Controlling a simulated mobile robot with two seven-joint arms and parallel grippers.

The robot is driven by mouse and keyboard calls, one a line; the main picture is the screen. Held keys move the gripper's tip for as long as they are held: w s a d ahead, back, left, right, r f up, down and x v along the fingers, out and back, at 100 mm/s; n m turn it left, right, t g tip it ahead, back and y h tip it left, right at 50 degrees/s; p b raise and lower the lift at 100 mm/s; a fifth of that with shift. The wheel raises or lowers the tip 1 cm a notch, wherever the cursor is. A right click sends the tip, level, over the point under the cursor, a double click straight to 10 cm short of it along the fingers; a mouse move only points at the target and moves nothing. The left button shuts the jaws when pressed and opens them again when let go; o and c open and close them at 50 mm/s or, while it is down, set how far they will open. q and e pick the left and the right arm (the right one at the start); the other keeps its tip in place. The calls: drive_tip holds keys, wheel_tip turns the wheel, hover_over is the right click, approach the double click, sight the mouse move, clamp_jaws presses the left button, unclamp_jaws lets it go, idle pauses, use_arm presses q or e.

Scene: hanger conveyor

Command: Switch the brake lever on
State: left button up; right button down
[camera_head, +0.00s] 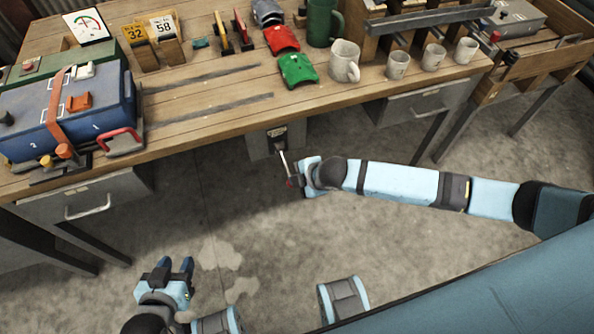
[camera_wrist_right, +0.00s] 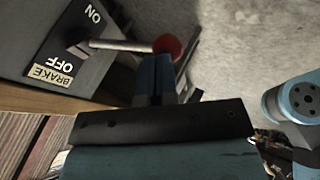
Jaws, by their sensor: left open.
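The brake box (camera_head: 268,142) is a grey box mounted under the front edge of the workbench. In the right wrist view its plate (camera_wrist_right: 40,35) carries the words ON, OFF and BRAKE. The lever is a pale rod (camera_wrist_right: 120,45) with a red knob (camera_wrist_right: 167,46) at its end; the knob also shows in the head view (camera_head: 289,183). My right gripper (camera_wrist_right: 155,62) has its fingers together, with their tips close beside the rod and knob; contact is unclear. I cannot tell exactly which setting the lever is in. My left gripper (camera_head: 171,266) is open and empty, low at the left.
The wooden workbench (camera_head: 210,112) holds a blue case (camera_head: 60,115), red (camera_head: 281,39) and green (camera_head: 297,69) pieces, and several mugs. Drawers (camera_head: 88,205) hang under it on both sides of the brake box. The floor space before the bench is clear.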

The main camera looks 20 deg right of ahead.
wheel_tip(320, 180, down, 3)
drive_tip(key=shift+w+f+t, duration=0.1)
drive_tip(key=shift+t, duration=0.7)
use_arm(q)
drive_tip(key=shift+r, duration=0.35)
drive_tip(key=shift+s+f, duration=0.1)
drive_tip(key=shift+f, duration=0.15)
use_arm(e)
drive_tip(key=shift+f, duration=0.1)
use_arm(q)
drive_tip(key=shift+r, duration=0.1)
